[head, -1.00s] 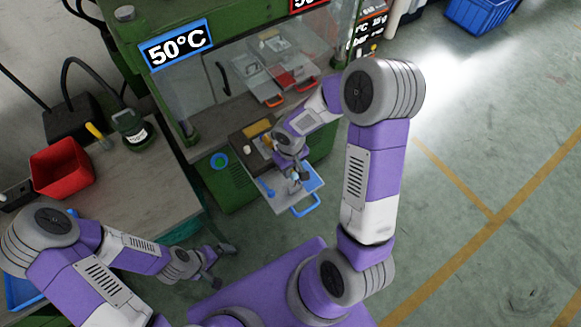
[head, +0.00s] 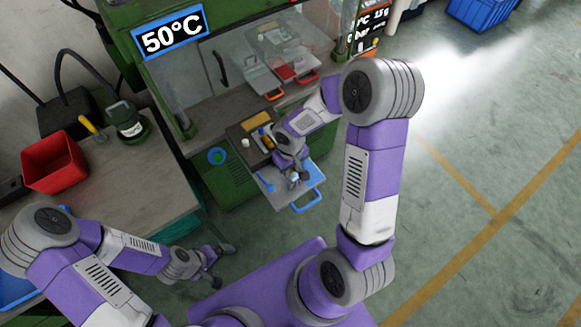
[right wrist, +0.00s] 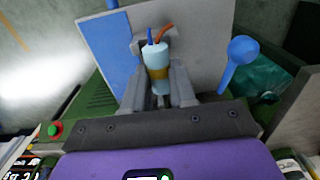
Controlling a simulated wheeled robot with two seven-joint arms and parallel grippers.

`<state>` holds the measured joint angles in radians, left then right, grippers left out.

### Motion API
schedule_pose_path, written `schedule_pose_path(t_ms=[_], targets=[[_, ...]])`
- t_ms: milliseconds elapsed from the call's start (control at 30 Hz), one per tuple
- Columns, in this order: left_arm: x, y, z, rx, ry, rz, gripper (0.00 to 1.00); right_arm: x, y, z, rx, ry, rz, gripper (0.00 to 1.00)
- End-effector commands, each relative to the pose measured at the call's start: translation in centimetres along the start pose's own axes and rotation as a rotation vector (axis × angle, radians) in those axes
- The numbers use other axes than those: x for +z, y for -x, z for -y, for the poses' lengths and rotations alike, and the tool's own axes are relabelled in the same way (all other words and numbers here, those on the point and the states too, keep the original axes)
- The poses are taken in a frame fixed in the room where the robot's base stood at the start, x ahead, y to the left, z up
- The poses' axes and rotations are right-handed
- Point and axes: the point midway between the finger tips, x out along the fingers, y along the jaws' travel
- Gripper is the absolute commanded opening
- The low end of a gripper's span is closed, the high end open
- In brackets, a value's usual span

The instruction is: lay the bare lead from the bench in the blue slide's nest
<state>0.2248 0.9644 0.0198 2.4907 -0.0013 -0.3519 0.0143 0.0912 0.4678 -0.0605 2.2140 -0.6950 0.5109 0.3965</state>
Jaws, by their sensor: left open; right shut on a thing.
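The lead (right wrist: 158,66) is a pale blue cylinder with a gold band and a blue and an orange wire at its top, in the right wrist view. My right gripper (right wrist: 160,95) is shut on it. In the head view the right gripper (head: 295,178) is over the blue slide (head: 306,187), a pale plate with a blue handle, pulled out from the press. Whether the lead touches the slide I cannot tell; the nest is hidden by the gripper in the head view. My left gripper (head: 213,270) is open and empty, low beside the bench.
The bench (head: 150,190) at left carries a red bin (head: 55,165) and a dark green pot (head: 128,122). The green press (head: 235,180) with a red-handled slide (head: 275,93) stands behind.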

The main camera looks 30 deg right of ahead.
Motion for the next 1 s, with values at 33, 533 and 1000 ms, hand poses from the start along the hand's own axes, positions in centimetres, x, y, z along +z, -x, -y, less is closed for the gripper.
schedule_pose_path(t_ms=[33,533,1000], targets=[[0.0,0.0,0.0,0.0,0.0,0.0,1.0,0.0,0.0,0.0,0.0,0.0,0.0,0.0],[0.0,0.0,0.0,0.0,0.0,0.0,1.0,0.0,0.0,0.0,0.0,0.0,0.0,0.56],[0.1,1.3,-0.5,0.0,0.0,0.0,1.0,-0.1,5.7,0.0,0.0,-0.002,-0.005,0.56]])
